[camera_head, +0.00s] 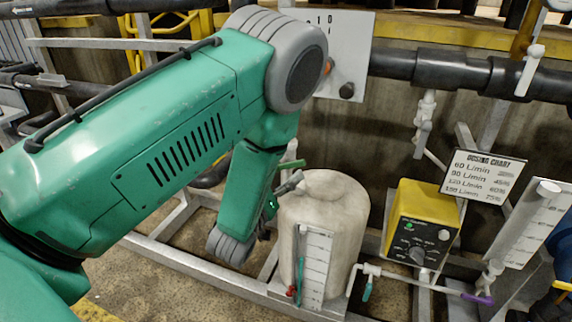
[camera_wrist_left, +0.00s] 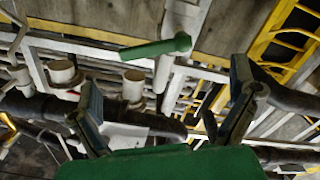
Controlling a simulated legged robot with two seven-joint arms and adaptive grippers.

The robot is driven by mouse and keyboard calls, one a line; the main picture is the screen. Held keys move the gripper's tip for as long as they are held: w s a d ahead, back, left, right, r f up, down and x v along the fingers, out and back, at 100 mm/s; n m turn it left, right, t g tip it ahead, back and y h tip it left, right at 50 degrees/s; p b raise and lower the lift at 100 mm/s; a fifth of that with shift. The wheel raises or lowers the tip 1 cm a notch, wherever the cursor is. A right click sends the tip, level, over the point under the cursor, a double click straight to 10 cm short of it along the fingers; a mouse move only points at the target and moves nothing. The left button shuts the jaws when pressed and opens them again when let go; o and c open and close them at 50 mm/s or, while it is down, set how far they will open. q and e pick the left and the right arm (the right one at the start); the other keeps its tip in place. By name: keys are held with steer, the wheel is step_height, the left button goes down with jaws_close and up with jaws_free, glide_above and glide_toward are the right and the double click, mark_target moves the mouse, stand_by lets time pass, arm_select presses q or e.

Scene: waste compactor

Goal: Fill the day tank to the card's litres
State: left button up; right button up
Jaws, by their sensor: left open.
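The day tank (camera_head: 345,215) is a pale upright cylinder at the lower centre of the head view. A white scale board (camera_head: 315,265) stands on its front; I cannot read its level. My left gripper (camera_head: 287,184) is open and empty beside the tank's top left, partly hidden by my arm. A green valve handle (camera_head: 291,164) is close above it. In the left wrist view the green handle (camera_wrist_left: 155,48) lies beyond the fingertips (camera_wrist_left: 168,95), apart from them, beside a white pipe (camera_wrist_left: 180,20). A white card (camera_head: 345,50) at the top is partly covered by my arm, its text not fully readable.
A yellow dosing pump (camera_head: 424,215) with a dial stands right of the tank, below a dosing chart (camera_head: 483,178). A graduated white board (camera_head: 525,225) is farther right. A teal lever (camera_head: 367,290) and purple handle (camera_head: 478,299) sit on low pipework. A dark pipe (camera_head: 450,72) crosses behind.

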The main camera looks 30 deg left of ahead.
mark_target(285, 165)
arm_select(q)
steer(key=x, duration=0.3)
steer(key=d+x, duration=0.1)
steer(key=x, duration=0.2)
steer(key=shift+w+d+r, duration=0.1)
steer(key=shift+d+r, duration=0.05)
steer(key=shift+r, duration=0.05)
steer(key=shift+w+a, duration=0.2)
steer(key=shift+w, duration=0.1)
steer(key=shift+w+a+f, duration=0.2)
steer(key=shift+a, duration=0.3)
